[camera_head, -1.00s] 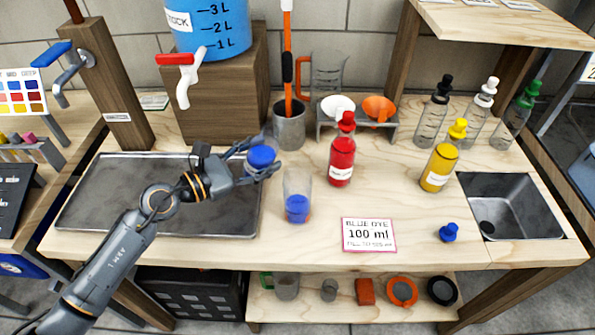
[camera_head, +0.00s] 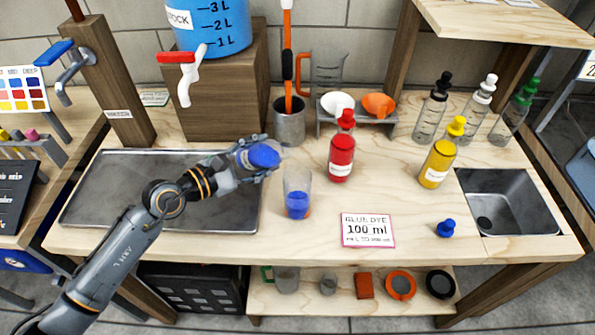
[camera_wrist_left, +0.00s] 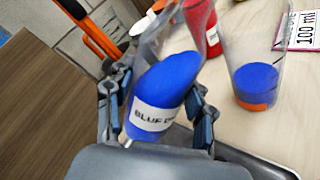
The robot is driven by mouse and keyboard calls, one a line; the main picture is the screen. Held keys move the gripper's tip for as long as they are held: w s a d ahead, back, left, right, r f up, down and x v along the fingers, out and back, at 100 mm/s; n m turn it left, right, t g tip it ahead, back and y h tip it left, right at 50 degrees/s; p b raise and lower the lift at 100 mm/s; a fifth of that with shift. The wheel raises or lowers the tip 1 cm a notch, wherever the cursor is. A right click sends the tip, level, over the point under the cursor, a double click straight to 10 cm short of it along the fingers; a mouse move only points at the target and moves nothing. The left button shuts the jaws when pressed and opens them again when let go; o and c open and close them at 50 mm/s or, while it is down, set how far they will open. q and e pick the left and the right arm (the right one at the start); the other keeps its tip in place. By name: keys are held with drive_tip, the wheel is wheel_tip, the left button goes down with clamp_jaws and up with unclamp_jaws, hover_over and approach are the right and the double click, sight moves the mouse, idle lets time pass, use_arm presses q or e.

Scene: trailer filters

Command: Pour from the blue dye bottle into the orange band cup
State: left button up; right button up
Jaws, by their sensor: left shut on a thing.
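My left gripper (camera_head: 255,158) is shut on the blue dye bottle (camera_head: 264,155), up and to the left of the cup. In the left wrist view the bottle (camera_wrist_left: 165,85) is between the fingers, with a white label and blue liquid inside. It is tilted, its mouth out of frame. The orange band cup (camera_head: 297,197) stands on the bench, clear, with blue liquid in its lower part; it also shows in the left wrist view (camera_wrist_left: 255,80), its orange band at the bottom. The bottle and cup look apart. My right gripper is not in view.
A red bottle (camera_head: 341,158) stands right of the cup, a yellow bottle (camera_head: 438,165) farther right. A blue stopper (camera_head: 446,228) and a card reading blue dye 100 ml (camera_head: 368,230) lie in front. A metal tray (camera_head: 110,190) is at left, a sink (camera_head: 505,200) at right.

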use_arm(q)
drive_tip(key=shift+w+a+m, duration=0.15)
drive_tip(key=shift+a+m, duration=0.05)
drive_tip(key=shift+m, duration=0.2)
idle(1.2)
drive_tip(key=shift+w+a+r+m+y+p, duration=0.2)
drive_tip(key=shift+r+m+y+p, duration=0.1)
drive_tip(key=shift+r+m+p, duration=0.45)
idle(1.7)
drive_tip(key=shift+w+a+r+m+t+y+p, duration=0.1)
drive_tip(key=shift+r+m+t+y+p, duration=0.2)
drive_tip(key=shift+r+m+p, duration=0.55)
idle(1.7)
drive_tip(key=shift+r+p, duration=0.3)
drive_tip(key=shift+p, duration=0.35)
idle(0.8)
